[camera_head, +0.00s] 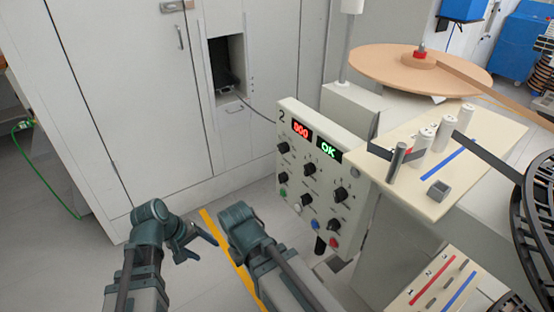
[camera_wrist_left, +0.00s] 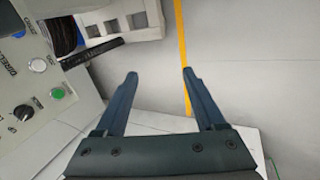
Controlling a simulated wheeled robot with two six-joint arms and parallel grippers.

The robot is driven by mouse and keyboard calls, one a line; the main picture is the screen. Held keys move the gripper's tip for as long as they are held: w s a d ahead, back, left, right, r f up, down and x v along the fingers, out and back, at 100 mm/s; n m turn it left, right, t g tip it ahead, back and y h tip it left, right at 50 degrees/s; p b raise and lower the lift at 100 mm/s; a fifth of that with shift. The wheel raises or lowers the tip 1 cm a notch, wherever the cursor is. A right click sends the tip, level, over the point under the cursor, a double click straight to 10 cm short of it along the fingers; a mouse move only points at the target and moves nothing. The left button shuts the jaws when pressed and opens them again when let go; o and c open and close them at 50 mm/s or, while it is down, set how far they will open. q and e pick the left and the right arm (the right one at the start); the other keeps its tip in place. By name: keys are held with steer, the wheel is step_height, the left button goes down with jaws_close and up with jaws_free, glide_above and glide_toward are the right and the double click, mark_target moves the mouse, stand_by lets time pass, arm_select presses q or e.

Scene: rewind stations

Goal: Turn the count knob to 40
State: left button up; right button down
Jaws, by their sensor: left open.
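The control panel (camera_head: 320,180) is a cream box marked 2, with several black knobs in two rows. Its red display (camera_head: 301,130) reads 000 and its green display (camera_head: 328,150) reads OK. Knob labels are too small to read in the head view, so I cannot tell which is the count knob. One black knob (camera_wrist_left: 22,112) shows at the left of the left wrist view, beside a green button (camera_wrist_left: 57,93). My left gripper (camera_head: 205,245) is open and empty, left of the panel and apart from it. Its spread fingers show in the wrist view (camera_wrist_left: 160,74). My right gripper is not visible.
Green, white, blue and red buttons line the panel's lower edge, including the red button (camera_head: 334,243). A cream table (camera_head: 480,150) with white rollers stands to the right. A white cabinet (camera_head: 110,110) stands behind. Floor left of the panel is clear, with a yellow line (camera_head: 225,250).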

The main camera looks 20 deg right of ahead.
arm_select(q)
steer(key=w+d+r+n+t+h, duration=0.1)
steer(key=w+d+r+n+h, duration=0.2)
steer(key=d+h, duration=0.15)
steer(key=n+t+h, duration=0.4)
steer(key=n+h, duration=0.4)
steer(key=n, duration=0.2)
glide_toward(279, 149)
steer(key=x, duration=0.9)
steer(key=shift+w+d, duration=0.1)
steer(key=shift+d, duration=0.1)
jaws_close()
